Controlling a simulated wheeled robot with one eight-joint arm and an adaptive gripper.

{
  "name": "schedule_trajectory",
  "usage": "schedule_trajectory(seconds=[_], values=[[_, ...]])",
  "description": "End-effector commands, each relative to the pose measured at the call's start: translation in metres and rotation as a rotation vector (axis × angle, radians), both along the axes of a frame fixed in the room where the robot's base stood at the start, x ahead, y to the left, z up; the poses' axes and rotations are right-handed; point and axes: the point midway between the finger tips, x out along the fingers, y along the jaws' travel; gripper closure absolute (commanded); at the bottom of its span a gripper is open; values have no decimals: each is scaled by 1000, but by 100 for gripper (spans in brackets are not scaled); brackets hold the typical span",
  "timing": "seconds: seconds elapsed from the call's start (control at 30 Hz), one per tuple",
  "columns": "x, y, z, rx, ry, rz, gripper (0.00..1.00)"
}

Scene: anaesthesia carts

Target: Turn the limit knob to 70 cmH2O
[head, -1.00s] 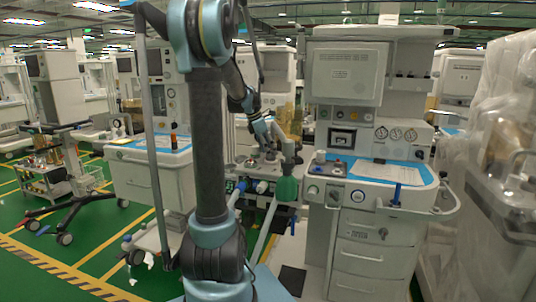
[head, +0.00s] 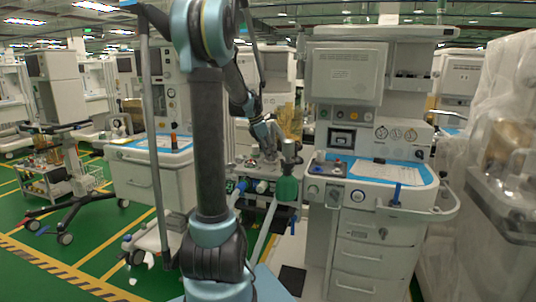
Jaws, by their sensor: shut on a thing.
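My gripper (head: 269,150) is at the end of my arm, near the middle of the head view, pointing down at the top of the breathing unit (head: 249,171) on the anaesthesia cart. It is shut on the limit knob, which is small and mostly hidden by the fingers. The knob's scale and pointer are too small to read, so I cannot tell its setting. A green canister (head: 287,189) hangs just right of and below the gripper.
The cart's white worktop with a blue-edged mat (head: 411,174) is to the right, above several drawers (head: 372,234). Another cart (head: 150,180) stands to the left. A plastic-covered machine (head: 508,190) is at the far right. Green floor is open at lower left.

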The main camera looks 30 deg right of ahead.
Motion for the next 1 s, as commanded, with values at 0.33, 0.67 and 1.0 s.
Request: schedule_trajectory(seconds=[0.33,0.67,1.0], values=[[2,-1,0,-1,0,-179,87],[4,-2,0,-1,-1,-440,87],[4,-3,0,-2,-1,-625,87]])
